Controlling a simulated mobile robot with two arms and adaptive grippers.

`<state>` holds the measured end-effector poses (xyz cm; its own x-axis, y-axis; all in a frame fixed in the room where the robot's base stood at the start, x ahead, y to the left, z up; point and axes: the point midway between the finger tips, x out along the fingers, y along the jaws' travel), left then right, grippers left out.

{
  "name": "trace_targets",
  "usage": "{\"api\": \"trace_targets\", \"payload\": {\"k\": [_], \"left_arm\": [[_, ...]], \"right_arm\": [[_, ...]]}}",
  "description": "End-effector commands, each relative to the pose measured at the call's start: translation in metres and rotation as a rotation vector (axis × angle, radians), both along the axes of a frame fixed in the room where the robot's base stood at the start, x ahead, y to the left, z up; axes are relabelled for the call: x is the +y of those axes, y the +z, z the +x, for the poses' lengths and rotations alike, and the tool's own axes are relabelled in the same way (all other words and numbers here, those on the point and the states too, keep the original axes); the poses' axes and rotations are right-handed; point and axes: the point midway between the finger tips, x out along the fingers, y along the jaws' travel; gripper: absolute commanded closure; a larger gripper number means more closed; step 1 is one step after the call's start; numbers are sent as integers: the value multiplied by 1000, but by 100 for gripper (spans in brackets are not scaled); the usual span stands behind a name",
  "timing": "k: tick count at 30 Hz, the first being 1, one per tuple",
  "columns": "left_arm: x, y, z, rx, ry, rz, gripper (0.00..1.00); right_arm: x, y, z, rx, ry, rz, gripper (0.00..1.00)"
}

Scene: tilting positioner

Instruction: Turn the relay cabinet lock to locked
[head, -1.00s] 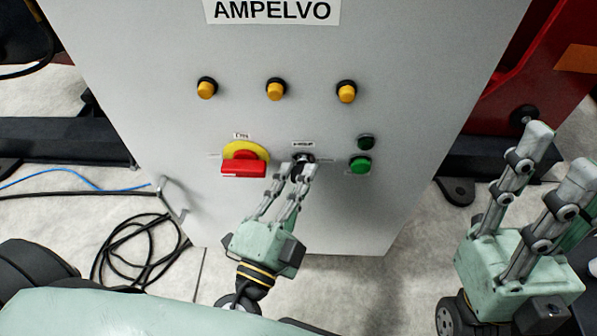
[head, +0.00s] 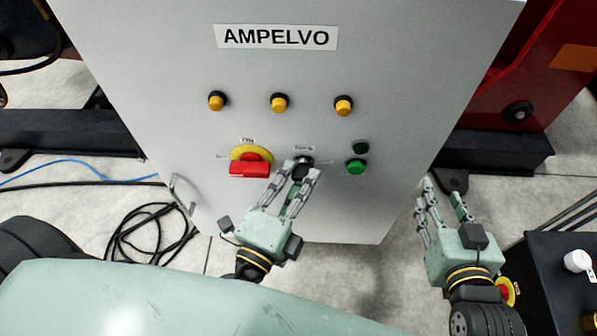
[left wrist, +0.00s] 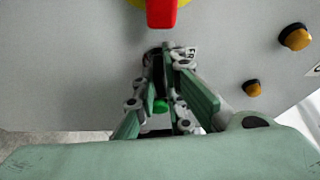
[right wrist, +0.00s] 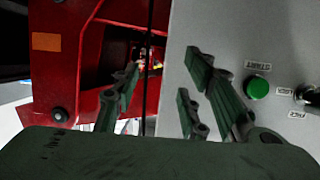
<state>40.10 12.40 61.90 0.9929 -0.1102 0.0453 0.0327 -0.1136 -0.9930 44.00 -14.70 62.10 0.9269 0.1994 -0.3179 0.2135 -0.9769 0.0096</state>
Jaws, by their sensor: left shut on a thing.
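The relay cabinet (head: 200,60) is a grey box with an AMPELVO label. Its lock (head: 303,161) is a small dark and silver round switch low on the front, between a red handle on a yellow disc and a green button. My left gripper (head: 302,174) is shut on the lock, reaching it from below. In the left wrist view its fingers stand either side of the dark lock body, which they partly hide. I cannot tell which way the lock points. My right gripper (head: 444,194) is open and empty, right of the cabinet; the lock edges into its wrist view (right wrist: 309,95).
The red handle (head: 250,169) is close left of the lock. A green button (head: 356,167) is to its right, and yellow lamps (head: 279,103) are above. Black cable (head: 140,235) lies coiled on the floor at left. A dark box (head: 560,270) stands at lower right.

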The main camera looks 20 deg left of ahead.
Motion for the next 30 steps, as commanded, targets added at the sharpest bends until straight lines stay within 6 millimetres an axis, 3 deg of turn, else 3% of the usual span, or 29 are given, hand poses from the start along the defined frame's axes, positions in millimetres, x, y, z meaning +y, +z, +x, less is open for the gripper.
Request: {"api": "trace_targets", "payload": {"k": [6,12,21,30], "left_arm": [[1,2,0,22,3,65,100],[1,1,0,34,3,104,100],[1,0,0,40,4,129,100],[1,-1,0,40,4,132,100]], "right_arm": [[-17,-49,-36,290,-20,-68,60],[-28,-76,-67,471,-32,-108,60],[-36,-91,-89,585,-41,-132,60],[-36,-92,-91,593,-41,-134,60]]}}
